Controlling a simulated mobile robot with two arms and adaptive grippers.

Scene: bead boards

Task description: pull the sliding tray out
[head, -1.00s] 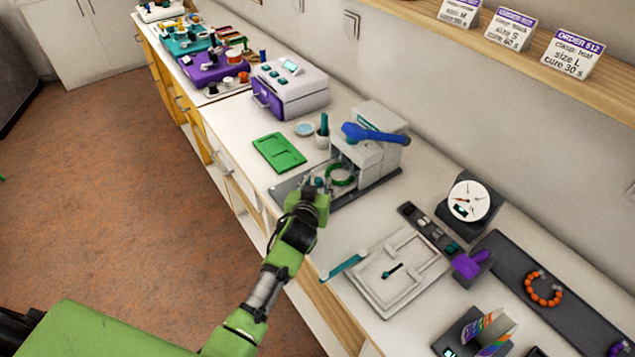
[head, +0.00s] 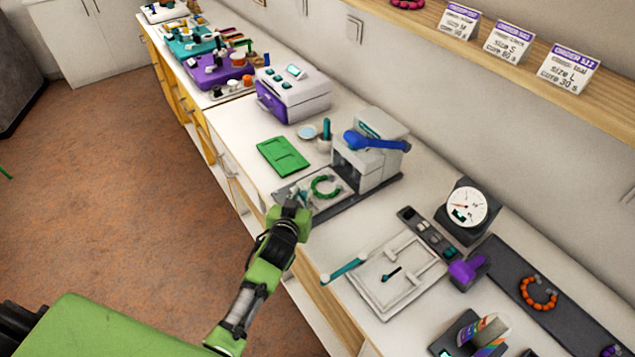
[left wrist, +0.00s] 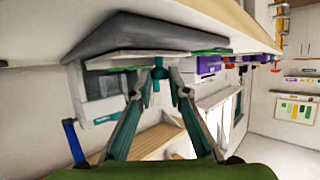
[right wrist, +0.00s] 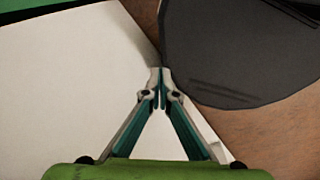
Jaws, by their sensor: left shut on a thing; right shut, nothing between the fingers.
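The sliding tray (head: 311,179) is a flat pale plate on the dark base of a grey-white press (head: 378,165) with a blue lever. A green bead bracelet (head: 325,187) lies on it. The tray sits in front of the press opening, mostly clear of the housing. My left gripper (head: 297,201) is at the tray's front edge, shut on its small teal handle (left wrist: 158,73), which shows between the fingertips in the left wrist view. My right gripper (right wrist: 160,88) is shut and empty in the right wrist view.
A green board (head: 282,156) and a cup (head: 324,142) stand left of the press. A white grooved board (head: 385,272), a dial scale (head: 464,208) and a dark mat with an orange bracelet (head: 539,292) are to the right. The floor before the counter is clear.

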